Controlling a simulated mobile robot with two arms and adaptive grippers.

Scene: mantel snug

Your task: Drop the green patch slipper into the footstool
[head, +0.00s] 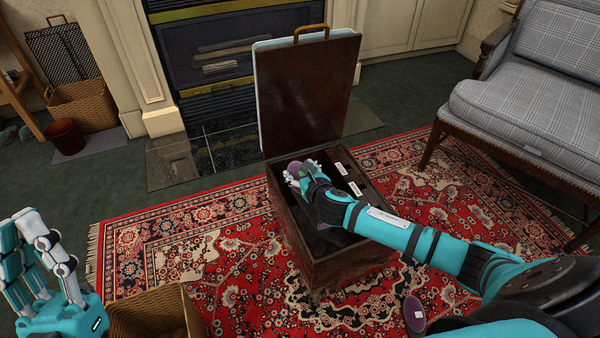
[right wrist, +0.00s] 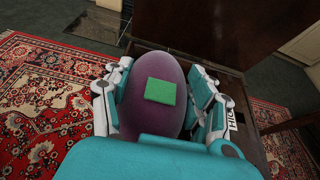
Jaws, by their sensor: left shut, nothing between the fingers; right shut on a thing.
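The green patch slipper (right wrist: 155,105) is purple with a square green patch and is held between the fingers of my right gripper (head: 303,178) in the right wrist view. In the head view only a small purple part of it (head: 294,168) shows. The footstool (head: 284,220) is a dark brown box with its lid (head: 305,90) raised upright at the back. My right gripper is over the left back part of its opening, and my arm hides much of the inside. My left gripper (head: 35,245) is shut and empty at the lower left, away from the footstool.
Inside the footstool are small white labels (head: 355,188). A purple slipper with a white patch (head: 414,314) lies at the lower right. A wicker basket (head: 150,310) stands at the bottom left. A plaid bench (head: 540,95) is at the right and a fireplace (head: 220,60) behind.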

